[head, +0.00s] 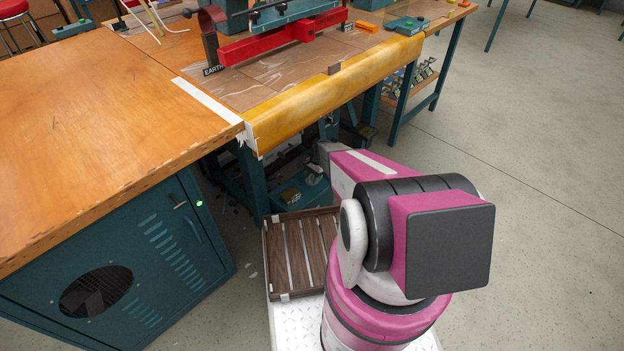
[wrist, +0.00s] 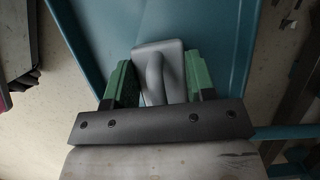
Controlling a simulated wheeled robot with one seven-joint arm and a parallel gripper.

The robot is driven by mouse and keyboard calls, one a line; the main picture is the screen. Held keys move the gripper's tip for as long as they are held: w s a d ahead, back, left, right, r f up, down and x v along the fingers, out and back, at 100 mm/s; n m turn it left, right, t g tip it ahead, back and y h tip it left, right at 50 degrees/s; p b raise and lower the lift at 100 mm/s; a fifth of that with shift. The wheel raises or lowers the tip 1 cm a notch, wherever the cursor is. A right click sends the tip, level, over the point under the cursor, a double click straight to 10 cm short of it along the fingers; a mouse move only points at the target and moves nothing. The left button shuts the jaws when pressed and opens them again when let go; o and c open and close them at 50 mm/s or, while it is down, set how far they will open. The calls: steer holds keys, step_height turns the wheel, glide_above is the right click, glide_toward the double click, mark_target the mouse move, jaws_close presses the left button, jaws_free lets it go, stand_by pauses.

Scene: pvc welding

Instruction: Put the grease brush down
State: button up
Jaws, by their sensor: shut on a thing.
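In the wrist view, my gripper (wrist: 159,72) has its two green fingers on either side of a grey piece with a looped, handle-like shape, which I take to be the grease brush (wrist: 158,52). The gripper is shut on it. A flat blue-teal surface (wrist: 103,28) lies beyond the fingers. I cannot tell whether the grey piece touches that surface. Any bristles are hidden. In the head view, my arm reaches down towards the space under the bench, and its end is too small and too covered to make out clearly.
A bench with a yellow front edge (head: 335,92) carries a red and teal machine (head: 285,40). A wooden-topped teal cabinet (head: 120,255) stands at the left. A slatted wooden tray (head: 300,252) sits beside my arm. A teal box (head: 291,203) is under the bench. Open floor lies right.

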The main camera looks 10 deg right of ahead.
steer(key=shift+f, duration=0.25)
steer(key=o, duration=1.2)
steer(key=v, duration=1.2)
steer(key=shift+r, duration=0.1)
steer(key=shift+s, duration=0.15)
